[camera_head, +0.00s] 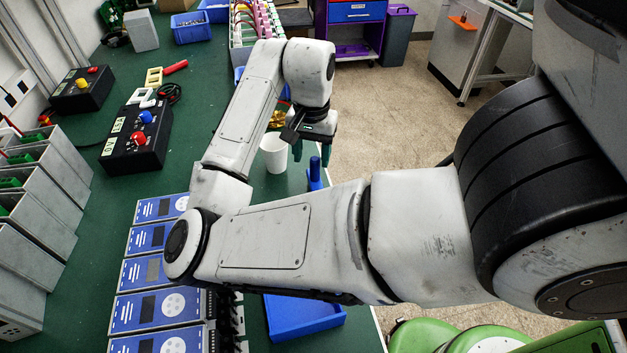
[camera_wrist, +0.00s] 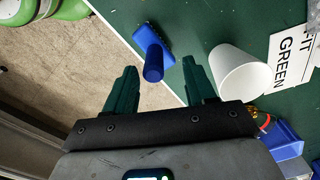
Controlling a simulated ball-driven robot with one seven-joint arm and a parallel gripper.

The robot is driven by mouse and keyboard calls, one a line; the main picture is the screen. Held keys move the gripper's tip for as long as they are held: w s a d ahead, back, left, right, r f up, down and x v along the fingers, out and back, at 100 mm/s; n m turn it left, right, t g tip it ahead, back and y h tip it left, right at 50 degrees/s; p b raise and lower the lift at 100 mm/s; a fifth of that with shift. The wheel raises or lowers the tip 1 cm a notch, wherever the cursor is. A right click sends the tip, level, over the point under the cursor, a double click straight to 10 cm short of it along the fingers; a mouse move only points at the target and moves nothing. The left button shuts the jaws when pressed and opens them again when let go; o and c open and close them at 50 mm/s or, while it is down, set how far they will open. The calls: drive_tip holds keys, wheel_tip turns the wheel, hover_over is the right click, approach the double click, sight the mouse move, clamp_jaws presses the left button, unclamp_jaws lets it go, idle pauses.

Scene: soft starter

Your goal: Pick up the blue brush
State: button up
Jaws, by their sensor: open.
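The blue brush (camera_head: 314,172) stands upright at the table's right edge, partly hidden behind my arm. In the wrist view the blue brush (camera_wrist: 153,62) shows its round handle towards the camera and its flat block on the green table. My gripper (camera_head: 312,152) is open and empty just above the brush in the head view. In the wrist view its two teal fingers (camera_wrist: 159,64) point towards the brush, whose handle lies between them in the picture. I cannot tell the exact distance.
A white cup (camera_wrist: 238,72) stands close beside the brush, and also shows in the head view (camera_head: 273,153). A blue tray (camera_head: 300,318) and several blue-grey modules (camera_head: 150,310) are nearer. A black button box (camera_head: 135,150) is to the left. Floor lies right of the table edge.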

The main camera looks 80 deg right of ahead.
sight(315, 169)
drive_tip(key=f, duration=0.5)
drive_tip(key=shift+s+a, duration=0.1)
drive_tip(key=shift+s, duration=0.25)
clamp_jaws()
